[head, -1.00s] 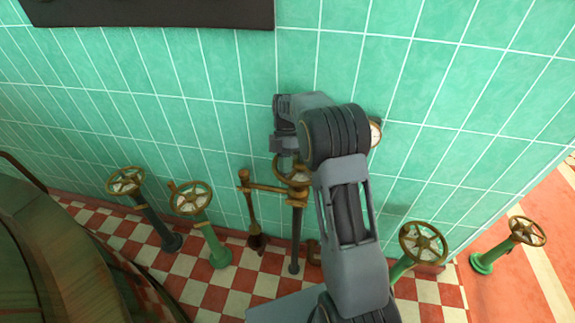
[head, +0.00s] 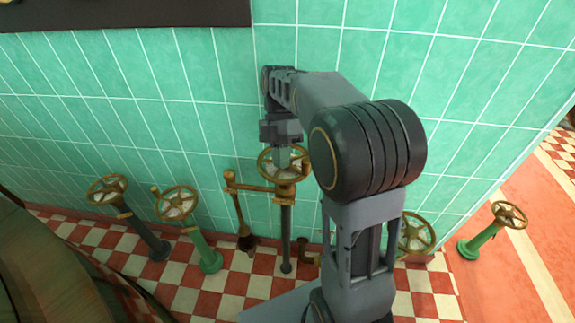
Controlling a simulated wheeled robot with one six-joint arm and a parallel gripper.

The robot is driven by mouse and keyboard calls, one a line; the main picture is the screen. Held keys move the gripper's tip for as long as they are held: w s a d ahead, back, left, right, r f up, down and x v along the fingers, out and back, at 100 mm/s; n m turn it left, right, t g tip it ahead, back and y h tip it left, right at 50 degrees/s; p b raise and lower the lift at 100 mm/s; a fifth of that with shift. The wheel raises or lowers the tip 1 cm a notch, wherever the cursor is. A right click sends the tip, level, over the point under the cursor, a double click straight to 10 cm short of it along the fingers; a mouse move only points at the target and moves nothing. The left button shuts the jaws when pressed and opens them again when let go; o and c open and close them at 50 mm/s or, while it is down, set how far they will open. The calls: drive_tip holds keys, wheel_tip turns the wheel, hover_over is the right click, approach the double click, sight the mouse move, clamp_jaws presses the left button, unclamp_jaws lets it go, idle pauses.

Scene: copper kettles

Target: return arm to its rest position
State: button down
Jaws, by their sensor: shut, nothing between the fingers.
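My arm rises from the bottom of the head view, bends at a large dark elbow and reaches left to the wrist. My gripper (head: 283,157) hangs pointing down from the wrist, shut and empty. Its tip overlaps the upper part of a brass handwheel (head: 264,168) on a dark upright post (head: 286,235). I cannot tell whether the tip touches the wheel or is only in front of or above it.
Green tiled wall (head: 180,90) stands behind. Handwheel posts stand left, a dark one (head: 147,238) and a green one (head: 205,250). Another wheel (head: 418,236) is partly behind my arm; a green post (head: 480,238) stands right.

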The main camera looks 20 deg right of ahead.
drive_tip(key=s+a+m+t+h+p, duration=0.1)
drive_tip(key=s+m+t+p, duration=0.3)
drive_tip(key=m, duration=1.8)
drive_tip(key=shift+s+f+m+t+h, duration=0.15)
drive_tip(key=shift+s+m+t+h, duration=0.25)
drive_tip(key=shift+s+t, duration=2.3)
